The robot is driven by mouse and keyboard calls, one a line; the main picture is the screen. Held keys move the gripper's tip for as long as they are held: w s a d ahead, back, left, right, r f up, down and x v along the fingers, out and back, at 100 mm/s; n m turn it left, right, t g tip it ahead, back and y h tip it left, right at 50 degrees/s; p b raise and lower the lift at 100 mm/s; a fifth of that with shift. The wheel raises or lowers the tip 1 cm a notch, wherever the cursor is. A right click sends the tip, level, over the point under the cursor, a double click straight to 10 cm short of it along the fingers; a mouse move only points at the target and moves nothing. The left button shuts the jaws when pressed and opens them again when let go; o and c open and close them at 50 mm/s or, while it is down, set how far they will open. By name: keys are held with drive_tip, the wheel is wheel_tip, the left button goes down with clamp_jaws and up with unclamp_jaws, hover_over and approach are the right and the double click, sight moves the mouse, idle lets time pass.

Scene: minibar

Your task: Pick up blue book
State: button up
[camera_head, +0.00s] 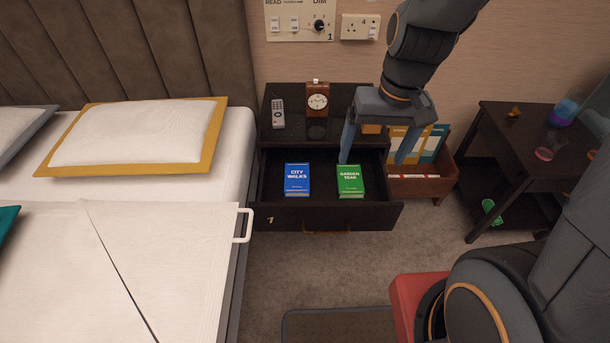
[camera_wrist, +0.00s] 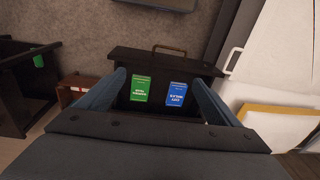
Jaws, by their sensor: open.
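The blue book (camera_head: 297,179), titled "City Walks", lies flat in the open drawer (camera_head: 300,215) of the nightstand. A green book (camera_head: 350,181), titled "Garden Year", lies to its right with a gap between them. My gripper (camera_head: 375,160) is open and empty, above the right side of the drawer, to the right of the blue book. In the wrist view the blue book (camera_wrist: 177,94) and the green book (camera_wrist: 140,89) both show between my spread fingers (camera_wrist: 157,90), the blue one nearer the right finger. Neither finger visibly holds anything.
A remote (camera_head: 278,114) and a clock (camera_head: 317,99) stand on the nightstand top. A wooden crate of folders (camera_head: 425,188) stands right of the drawer. The bed (camera_head: 170,260) with a white rail (camera_head: 244,226) borders the left. A dark side table (camera_head: 525,135) is at right.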

drive_tip(key=shift+o, duration=0.5)
drive_tip(key=w+a+f+t+b, duration=0.1)
drive_tip(key=w+a+f+b, duration=0.1)
drive_tip(key=w+a+f, duration=0.6)
drive_tip(key=w+f, duration=0.2)
drive_tip(key=w, duration=0.2)
drive_tip(key=shift+y+b, duration=0.4)
drive_tip(key=t+b, duration=0.2)
drive_tip(key=b, duration=0.1)
approach(297, 178)
drive_tip(key=f, duration=0.1)
drive_tip(key=a+h+b, duration=0.1)
drive_tip(key=f+b, duration=0.1)
drive_tip(key=shift+w+a+f+t+h, duration=0.15)
drive_tip(key=shift+w+f+t+h, duration=0.15)
drive_tip(key=shift+w+f+h, duration=0.1)
drive_tip(key=shift+b+x, duration=0.65)
drive_tip(key=shift+x, duration=2.35)
drive_tip(key=shift+a+r, duration=0.1)
drive_tip(key=shift+a, duration=0.05)
drive_tip(key=c, duration=1.3)
